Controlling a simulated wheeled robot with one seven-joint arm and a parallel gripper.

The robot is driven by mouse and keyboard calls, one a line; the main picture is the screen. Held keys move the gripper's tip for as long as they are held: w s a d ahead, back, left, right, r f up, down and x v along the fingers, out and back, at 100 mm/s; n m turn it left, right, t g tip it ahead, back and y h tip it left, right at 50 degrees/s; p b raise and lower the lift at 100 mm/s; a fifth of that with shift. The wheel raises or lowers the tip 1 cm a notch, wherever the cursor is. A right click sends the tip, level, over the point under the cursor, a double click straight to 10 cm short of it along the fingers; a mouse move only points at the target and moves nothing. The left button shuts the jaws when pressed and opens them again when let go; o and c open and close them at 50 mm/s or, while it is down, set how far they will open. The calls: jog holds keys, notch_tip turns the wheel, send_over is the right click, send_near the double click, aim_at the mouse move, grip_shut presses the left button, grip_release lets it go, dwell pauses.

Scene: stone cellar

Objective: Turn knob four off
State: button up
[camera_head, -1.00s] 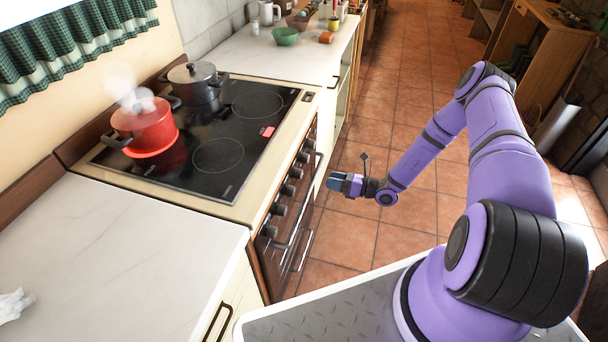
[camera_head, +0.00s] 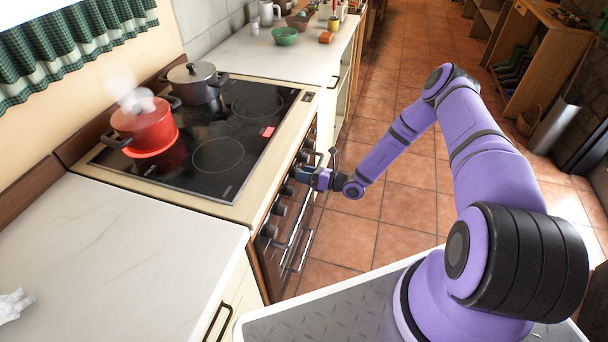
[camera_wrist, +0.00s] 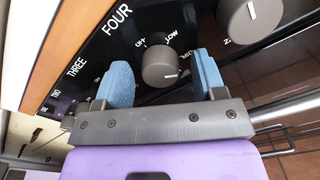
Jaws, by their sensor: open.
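Knob four (camera_wrist: 158,66) is a grey round knob under the label FOUR on the black stove panel, in the middle of the wrist view. Its short white mark points to the right in that view. In the head view my gripper (camera_head: 303,174) is at the upper part of the stove front and hides the knob there.
Another knob (camera_wrist: 250,18) is close to the right finger. A steaming red pot (camera_head: 144,127) sits on a glowing burner, and a grey pot (camera_head: 196,83) stands behind it. The oven handle (camera_head: 300,225) runs below the knobs. The tiled floor (camera_head: 390,205) beside the stove is clear.

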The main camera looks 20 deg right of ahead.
jog(key=c, duration=0.9)
jog(key=shift+c, duration=0.2)
jog(key=shift+n, duration=0.4)
jog(key=n, duration=2.3)
jog(key=shift+s+a+f, duration=0.15)
jog(key=shift+s+f, duration=0.05)
jog(key=shift+s, duration=0.05)
